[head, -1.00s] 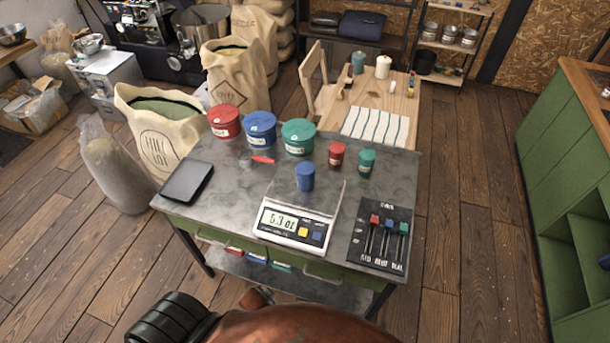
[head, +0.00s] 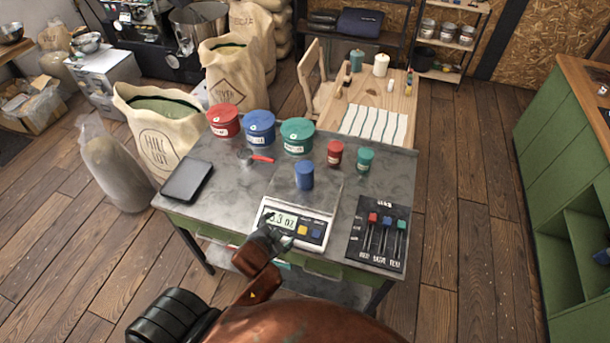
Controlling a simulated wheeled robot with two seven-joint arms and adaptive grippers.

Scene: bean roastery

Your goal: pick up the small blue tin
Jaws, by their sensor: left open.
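The small blue tin (head: 304,175) stands upright on the pan of the white digital scale (head: 296,226), which is on the grey metal table. My left gripper (head: 283,241) is open and empty at the front of the scale, low in the head view, nearer to me than the tin and apart from it. It covers part of the scale's front left. My right gripper does not show.
Large red (head: 223,120), blue (head: 260,127) and green (head: 297,134) tubs line the back of the table. Small red (head: 335,153) and green (head: 365,159) tins stand right of them. A red-handled scoop (head: 262,159), dark tray (head: 187,181) and black board (head: 377,234) also lie there.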

